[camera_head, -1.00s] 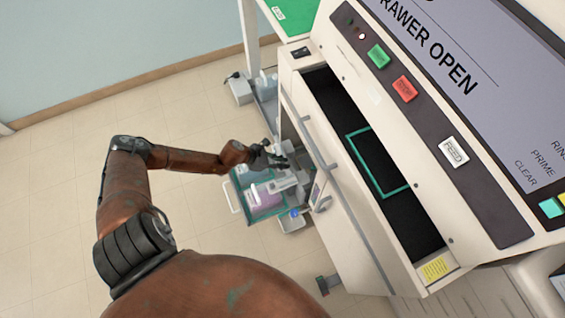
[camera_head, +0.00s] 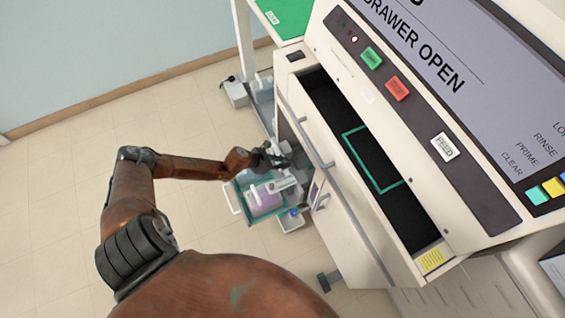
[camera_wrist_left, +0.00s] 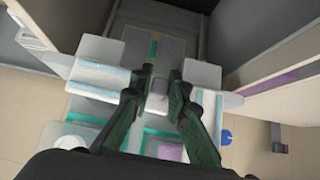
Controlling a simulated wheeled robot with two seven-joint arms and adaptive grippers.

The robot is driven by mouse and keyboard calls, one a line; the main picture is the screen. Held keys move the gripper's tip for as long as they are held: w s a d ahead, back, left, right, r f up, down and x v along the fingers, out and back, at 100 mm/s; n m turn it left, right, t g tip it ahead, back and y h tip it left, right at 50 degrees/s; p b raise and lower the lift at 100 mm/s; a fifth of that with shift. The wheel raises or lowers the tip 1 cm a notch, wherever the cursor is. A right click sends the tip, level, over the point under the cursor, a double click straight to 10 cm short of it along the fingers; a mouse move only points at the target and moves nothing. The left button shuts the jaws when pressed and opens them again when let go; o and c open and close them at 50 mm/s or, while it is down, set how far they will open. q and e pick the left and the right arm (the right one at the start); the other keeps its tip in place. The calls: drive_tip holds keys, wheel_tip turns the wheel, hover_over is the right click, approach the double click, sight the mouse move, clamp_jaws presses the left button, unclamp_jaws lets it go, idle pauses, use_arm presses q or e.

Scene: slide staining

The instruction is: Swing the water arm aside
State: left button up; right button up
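My left gripper (camera_head: 270,158) reaches down beside the cabinet front, over a small station with a pale grey arm-like part (camera_head: 284,184), which may be the water arm. In the left wrist view, my left gripper (camera_wrist_left: 158,80) has its two dark fingers apart. A pale grey piece (camera_wrist_left: 157,94) shows between and beyond them; I cannot tell whether the fingers touch it. Pale ledges lie on both sides of the fingers. My right gripper is not in view.
A teal-rimmed tray (camera_head: 236,198) with a purple content sits below the gripper. The cabinet (camera_head: 338,205) with an open dark drawer (camera_head: 340,112) stands close on the right; its screen (camera_head: 440,60) reads DRAWER OPEN. The floor (camera_head: 60,200) at left is clear.

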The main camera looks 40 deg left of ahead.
use_arm(q)
drive_tip(key=o, duration=0.4)
drive_tip(key=v, duration=1.2)
idle(0.3)
